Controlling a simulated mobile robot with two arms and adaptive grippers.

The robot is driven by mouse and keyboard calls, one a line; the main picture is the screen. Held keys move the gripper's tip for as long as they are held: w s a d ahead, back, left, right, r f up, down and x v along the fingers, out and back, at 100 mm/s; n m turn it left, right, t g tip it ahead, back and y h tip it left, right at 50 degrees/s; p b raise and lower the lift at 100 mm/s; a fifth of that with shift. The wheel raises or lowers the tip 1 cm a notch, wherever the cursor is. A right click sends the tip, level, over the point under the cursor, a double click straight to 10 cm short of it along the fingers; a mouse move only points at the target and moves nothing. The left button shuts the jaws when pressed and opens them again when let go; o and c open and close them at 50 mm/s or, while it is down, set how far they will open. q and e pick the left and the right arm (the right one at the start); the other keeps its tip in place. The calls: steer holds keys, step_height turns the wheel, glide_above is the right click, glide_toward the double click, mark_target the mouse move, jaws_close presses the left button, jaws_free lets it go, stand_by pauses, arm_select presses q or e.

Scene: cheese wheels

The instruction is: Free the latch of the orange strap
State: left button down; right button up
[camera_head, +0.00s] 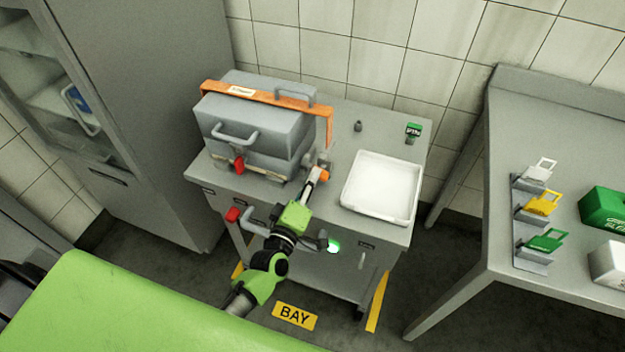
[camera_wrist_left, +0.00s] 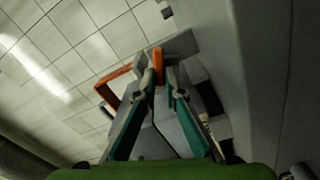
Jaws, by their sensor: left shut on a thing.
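The orange strap (camera_head: 258,95) runs over the top of a grey case (camera_head: 250,125) and down its right side. It also shows in the left wrist view (camera_wrist_left: 112,82). A small orange latch piece (camera_head: 323,175) sits low at the right side of the case. My left gripper (camera_head: 318,172) reaches it from the front. In the left wrist view the fingertips (camera_wrist_left: 158,80) are closed around an orange piece (camera_wrist_left: 158,60), which looks like this latch. The latch mechanism is mostly hidden by the fingers. My right gripper is not in view.
The case stands on a grey cart (camera_head: 335,130) with a white tray (camera_head: 382,187) to the right. A red catch (camera_head: 239,165) is on the case front. A side table (camera_head: 560,125) holds coloured tags (camera_head: 543,203). A tall cabinet (camera_head: 150,90) stands at left.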

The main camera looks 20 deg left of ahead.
arm_select(q)
steer(key=shift+f+n+b, duration=0.15)
steer(key=shift+n+b, duration=0.3)
steer(key=shift+n, duration=0.7)
steer(key=shift+f+n+b, duration=0.1)
steer(key=shift+n+b, duration=0.3)
steer(key=shift+n, duration=0.75)
steer(key=c, duration=2.1)
jaws_free()
steer(key=shift+c, duration=0.2)
steer(key=shift+s, duration=0.15)
steer(key=s, duration=1.1)
steer(key=shift+s+a, duration=0.25)
steer(key=shift+s, duration=0.15)
steer(key=shift+d, duration=0.1)
